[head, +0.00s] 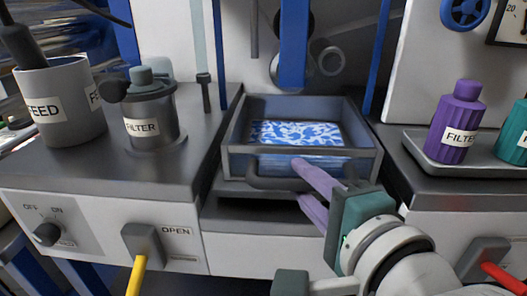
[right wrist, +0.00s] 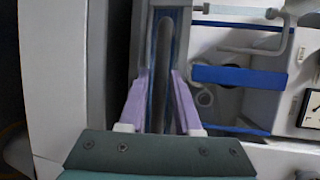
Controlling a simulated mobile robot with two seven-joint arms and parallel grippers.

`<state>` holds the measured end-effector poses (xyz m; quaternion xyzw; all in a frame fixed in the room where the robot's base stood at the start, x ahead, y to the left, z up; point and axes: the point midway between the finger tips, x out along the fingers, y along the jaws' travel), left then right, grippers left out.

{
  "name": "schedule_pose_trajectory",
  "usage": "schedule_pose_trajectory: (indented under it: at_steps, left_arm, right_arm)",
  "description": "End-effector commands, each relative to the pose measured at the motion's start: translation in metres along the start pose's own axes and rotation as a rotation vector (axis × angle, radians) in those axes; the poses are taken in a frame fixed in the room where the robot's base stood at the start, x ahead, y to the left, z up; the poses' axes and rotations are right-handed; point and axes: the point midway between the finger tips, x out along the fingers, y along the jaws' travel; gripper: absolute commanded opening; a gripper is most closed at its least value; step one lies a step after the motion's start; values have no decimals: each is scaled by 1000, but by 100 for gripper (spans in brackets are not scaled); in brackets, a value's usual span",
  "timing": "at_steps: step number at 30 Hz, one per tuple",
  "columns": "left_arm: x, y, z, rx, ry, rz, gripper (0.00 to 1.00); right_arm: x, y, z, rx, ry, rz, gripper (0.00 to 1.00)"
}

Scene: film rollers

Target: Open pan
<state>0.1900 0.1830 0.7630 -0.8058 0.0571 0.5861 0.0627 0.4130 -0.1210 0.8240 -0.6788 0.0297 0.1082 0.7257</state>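The pan (head: 235,137) is a dark grey, open-topped tray in the middle of the head view, with blue-and-white patterned material inside. A dark bar handle (head: 265,182) runs along its front. My right gripper (head: 298,181), with purple fingers, is at the right part of the pan's front. One finger is above the other at handle height, with a gap between them. In the right wrist view the two fingers (right wrist: 164,85) stand apart on either side of a long dark rounded shape. Whether they touch it is unclear. My left gripper is not in view.
A FEED cup (head: 60,115) and a FILTER jar (head: 152,118) stand on the left counter. A purple FILTER bottle (head: 457,125) stands on a tray at right. A yellow lever (head: 137,275) marked OPEN and a red lever (head: 500,277) project in front. A dark ledge (head: 250,209) lies below the pan.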

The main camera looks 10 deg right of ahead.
Motion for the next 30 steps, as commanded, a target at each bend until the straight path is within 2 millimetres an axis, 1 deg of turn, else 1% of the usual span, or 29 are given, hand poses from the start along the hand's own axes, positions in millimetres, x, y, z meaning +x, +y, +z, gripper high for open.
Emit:
schedule_pose_trajectory:
  at_steps: [2,5,8,12,15,18,23,30]
  left_arm:
    - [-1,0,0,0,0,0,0]
    - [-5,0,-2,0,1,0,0]
    - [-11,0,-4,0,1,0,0]
    - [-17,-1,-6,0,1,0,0]
    - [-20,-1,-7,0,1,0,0]
    - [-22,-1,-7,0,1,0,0]
    - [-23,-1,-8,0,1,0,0]
    - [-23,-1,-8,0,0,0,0]
  right_arm:
    - [-2,0,0,-1,0,1,32]
    - [-13,0,0,-1,0,4,32]
    - [-30,-2,0,1,0,4,32]
    - [-59,-1,0,0,-1,6,32]
    - [-76,-1,0,0,0,5,32]
    - [-89,0,0,-1,-1,3,32]
    - [-98,0,0,0,0,0,32]
    - [-99,0,0,0,0,0,32]
